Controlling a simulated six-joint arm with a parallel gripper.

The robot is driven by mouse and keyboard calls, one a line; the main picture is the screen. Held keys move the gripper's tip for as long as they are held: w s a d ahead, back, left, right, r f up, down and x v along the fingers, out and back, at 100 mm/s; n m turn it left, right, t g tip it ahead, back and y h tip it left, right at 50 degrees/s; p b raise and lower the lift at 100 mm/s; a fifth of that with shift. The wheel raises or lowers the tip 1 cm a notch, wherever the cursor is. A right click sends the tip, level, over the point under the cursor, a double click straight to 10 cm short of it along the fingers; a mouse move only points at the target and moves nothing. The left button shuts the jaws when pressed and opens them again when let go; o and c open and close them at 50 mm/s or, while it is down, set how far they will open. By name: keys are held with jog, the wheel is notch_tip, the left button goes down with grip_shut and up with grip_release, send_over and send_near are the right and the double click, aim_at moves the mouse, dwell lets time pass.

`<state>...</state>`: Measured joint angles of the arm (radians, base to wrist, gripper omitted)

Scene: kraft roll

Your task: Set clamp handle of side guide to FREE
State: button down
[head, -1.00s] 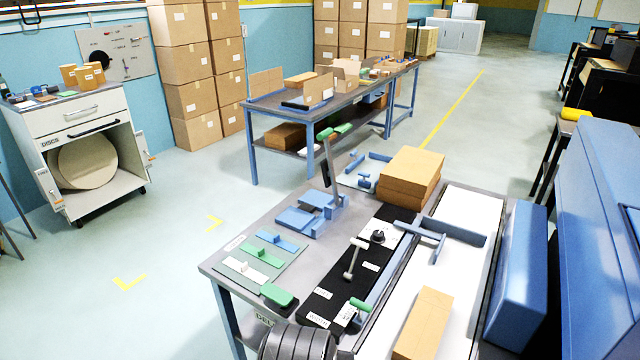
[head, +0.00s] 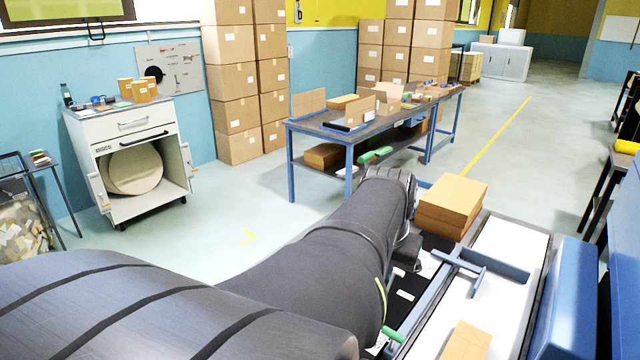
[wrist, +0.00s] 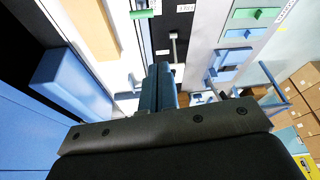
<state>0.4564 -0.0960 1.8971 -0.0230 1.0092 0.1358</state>
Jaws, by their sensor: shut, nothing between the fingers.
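The blue T-shaped side guide (head: 480,264) lies over the white bed in the head view. A green handle (head: 392,334) sits beside the bed's near left edge; it also shows at the top of the wrist view (wrist: 141,13). I cannot tell its setting, or for sure that it is the guide's clamp handle. A metal lever (wrist: 174,48) stands on the black panel (wrist: 160,32). My gripper (wrist: 160,70) is shut and empty, and its fingertips show just below the lever in the picture. In the head view my arm hides the gripper's tips and most of the panel.
A cardboard stack (head: 450,207) stands at the bench's far end. A carton (head: 467,342) lies on the white bed. A blue block (head: 562,300) borders the bed on the right. In the wrist view, green and blue pieces (wrist: 252,14) lie right of the panel.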

jog(key=w+d+f+m+g, duration=0.1)
jog(key=w+d+f, duration=0.3)
jog(key=w+d, duration=0.3)
jog(key=w+d+f+m+g, duration=0.1)
jog(key=w+d+f, duration=0.4)
jog(key=w, duration=1)
jog(key=shift+w+d+f+y, duration=0.2)
jog(key=shift+w+d+y, duration=0.15)
jog(key=shift+d, duration=0.9)
notch_tip(320, 180, down, 9)
jog(key=s+a, duration=0.1)
jog(key=shift+s+a, duration=0.35)
jog(key=shift+a, duration=0.05)
jog(key=shift+s+a+r, duration=0.25)
jog(key=shift+a, duration=0.05)
